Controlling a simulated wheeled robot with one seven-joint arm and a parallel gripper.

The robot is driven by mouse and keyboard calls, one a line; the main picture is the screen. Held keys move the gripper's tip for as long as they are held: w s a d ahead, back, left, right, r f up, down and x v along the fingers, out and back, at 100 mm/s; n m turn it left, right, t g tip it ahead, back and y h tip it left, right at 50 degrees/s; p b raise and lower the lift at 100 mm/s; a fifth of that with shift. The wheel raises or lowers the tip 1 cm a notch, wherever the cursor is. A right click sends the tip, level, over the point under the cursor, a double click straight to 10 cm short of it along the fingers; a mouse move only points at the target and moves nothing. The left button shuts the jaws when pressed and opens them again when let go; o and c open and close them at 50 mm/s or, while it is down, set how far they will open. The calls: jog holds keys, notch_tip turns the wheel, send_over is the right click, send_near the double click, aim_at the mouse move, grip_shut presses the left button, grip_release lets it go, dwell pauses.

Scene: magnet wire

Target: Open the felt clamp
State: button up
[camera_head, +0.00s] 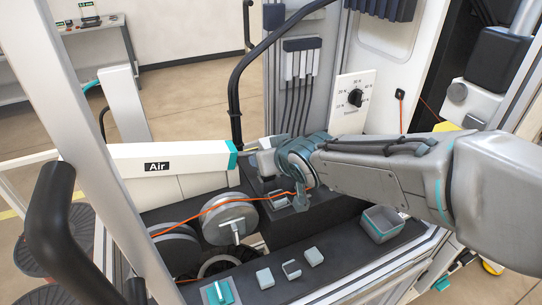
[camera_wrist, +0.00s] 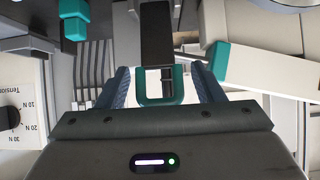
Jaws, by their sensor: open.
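My gripper (camera_head: 298,188) hangs over the dark bench, left of the middle of the machine. In the wrist view my gripper (camera_wrist: 160,70) is open, with one blue-grey finger on each side of a teal U-shaped handle (camera_wrist: 160,99). This looks like the felt clamp's handle; I cannot tell whether the fingers touch it. A small grey fitting (camera_head: 278,199), probably the clamp's body, sits on the bench below my gripper. The orange wire (camera_head: 205,209) runs from the left towards it. My gripper partly hides this spot in the head view.
The white Air box (camera_head: 190,160) with a teal end lies left of my gripper. Grey wheels (camera_head: 230,221) stand in front of it. A tension dial (camera_head: 355,98) is behind. A grey bin (camera_head: 382,223) and several small blocks sit on the front ledge.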

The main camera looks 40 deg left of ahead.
jog(key=p+v, duration=0.7)
jog(key=shift+d, duration=0.25)
dwell(0.3)
